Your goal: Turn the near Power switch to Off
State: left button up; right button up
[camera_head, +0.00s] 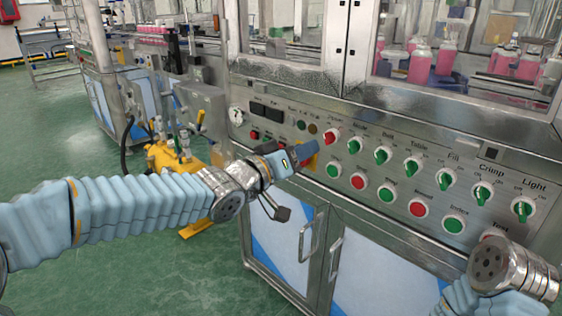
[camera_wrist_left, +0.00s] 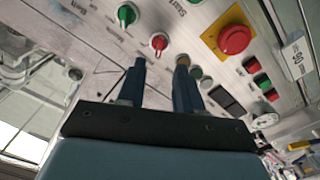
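The red Power switch (camera_head: 330,137) is at the left end of the row of turn switches on the machine's control panel. It also shows in the left wrist view (camera_wrist_left: 159,42), just beyond and between the fingertips. My left gripper (camera_head: 307,150) points at the panel, just left of the switch in the head view. In the left wrist view its two blue fingers (camera_wrist_left: 162,63) are apart with nothing between them. I see no contact with the switch. My right wrist shows at the lower right, but its gripper is out of view.
A red emergency button (camera_wrist_left: 235,39) on a yellow plate sits close to my left fingers. Green switches, including the Belt switch (camera_head: 382,155), continue rightward, with round push buttons below. Steel door handles (camera_head: 312,235) stick out under the panel.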

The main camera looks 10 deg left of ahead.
pick_arm(q)
jog(key=v, duration=0.7)
jog(key=shift+s+p, duration=0.2)
jog(key=shift+p, duration=0.25)
jog(key=shift+a, duration=0.1)
notch_tip(320, 180, down, 28)
jog(key=w+a+n+g+y, duration=0.1)
jog(key=w+n+g+y, duration=0.15)
jog(key=g+y, duration=0.2)
jog(key=s+f+g+y, duration=0.1)
jog(key=s+f+g, duration=0.3)
jog(key=s+f, duration=0.7)
jog(key=s+f+g+y, duration=0.1)
jog(key=s+f+g, duration=0.4)
jog(key=s+f, duration=0.6)
notch_tip(320, 180, down, 5)
jog(key=shift+a, duration=0.35)
jog(key=shift+g, duration=0.25)
